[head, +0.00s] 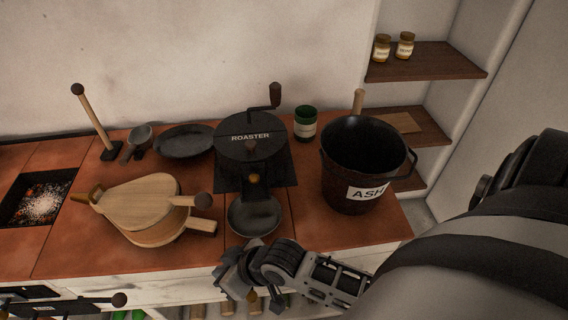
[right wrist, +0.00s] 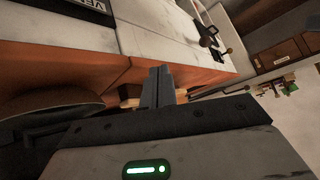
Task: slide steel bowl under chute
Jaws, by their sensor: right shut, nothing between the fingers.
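The dark steel bowl (head: 254,215) sits on the terracotta counter at the front of the black roaster (head: 250,145). The roaster's short chute (head: 255,185) points down toward the bowl's back edge; from this angle I cannot tell how far the bowl lies beneath it. My right gripper (head: 235,272) is at the counter's front edge, just in front of the bowl and apparently apart from it. Its fingers (right wrist: 157,87) are shut and empty in the right wrist view. A dark rounded rim (right wrist: 50,105) shows left of them, probably the bowl. My left gripper is not in view.
The ASH bucket (head: 365,165) stands right of the bowl. Wooden bellows (head: 150,210) lie close on the left, handles toward the bowl. A pan (head: 185,140), a green jar (head: 305,122) and an ember pit (head: 40,198) are further off. Counter front right is clear.

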